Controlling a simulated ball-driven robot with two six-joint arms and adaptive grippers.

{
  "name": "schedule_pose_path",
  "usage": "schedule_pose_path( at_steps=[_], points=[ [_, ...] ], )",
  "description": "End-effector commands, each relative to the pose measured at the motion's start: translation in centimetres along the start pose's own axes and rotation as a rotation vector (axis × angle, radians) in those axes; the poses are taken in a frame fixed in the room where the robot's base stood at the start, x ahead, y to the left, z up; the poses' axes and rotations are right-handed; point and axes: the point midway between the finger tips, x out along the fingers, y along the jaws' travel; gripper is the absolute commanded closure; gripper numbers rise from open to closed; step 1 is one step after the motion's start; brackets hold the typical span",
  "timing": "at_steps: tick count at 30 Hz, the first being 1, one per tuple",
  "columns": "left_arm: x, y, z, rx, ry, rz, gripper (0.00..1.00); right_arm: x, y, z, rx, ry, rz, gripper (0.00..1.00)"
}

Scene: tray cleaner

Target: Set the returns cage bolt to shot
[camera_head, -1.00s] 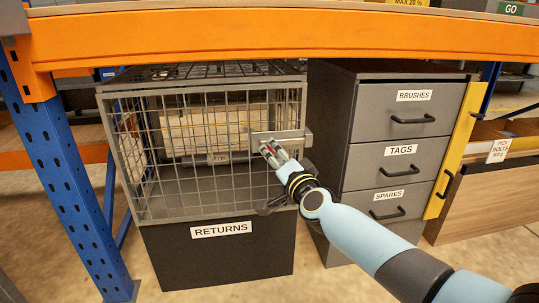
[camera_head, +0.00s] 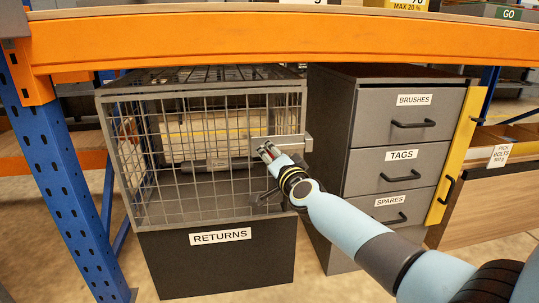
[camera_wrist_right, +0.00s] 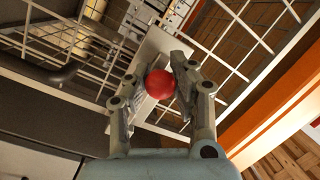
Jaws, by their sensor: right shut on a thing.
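The returns cage (camera_head: 222,200) is a grey wire-mesh box on a dark base, with its mesh front closed. The bolt (camera_head: 296,143) is a flat grey fitting at the right edge of the cage front. Its red ball knob (camera_wrist_right: 160,84) shows in the wrist view, in front of a pale plate (camera_wrist_right: 150,105). My right gripper (camera_head: 266,152) is at the bolt; in the wrist view the fingers (camera_wrist_right: 161,78) are shut on the red knob from both sides. The fingers hide part of the bolt, so its exact position cannot be told. My left gripper is not in view.
An orange shelf beam (camera_head: 280,38) runs above the cage. A blue post (camera_head: 60,185) stands at left. A grey drawer unit (camera_head: 370,110) with several labelled drawers stands close to the cage's right side. A box (camera_head: 215,135) sits inside or behind the mesh.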

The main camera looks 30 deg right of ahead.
Motion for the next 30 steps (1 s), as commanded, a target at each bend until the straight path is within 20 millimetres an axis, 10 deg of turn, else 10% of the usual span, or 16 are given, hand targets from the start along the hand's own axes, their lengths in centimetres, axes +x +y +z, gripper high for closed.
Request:
schedule_pose_path(
  at_steps=[30],
  points=[
    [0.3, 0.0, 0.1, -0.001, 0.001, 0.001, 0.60, -0.6, 1.5, -1.8, -0.002, 0.000, 0.003, 1.00]
  ],
)
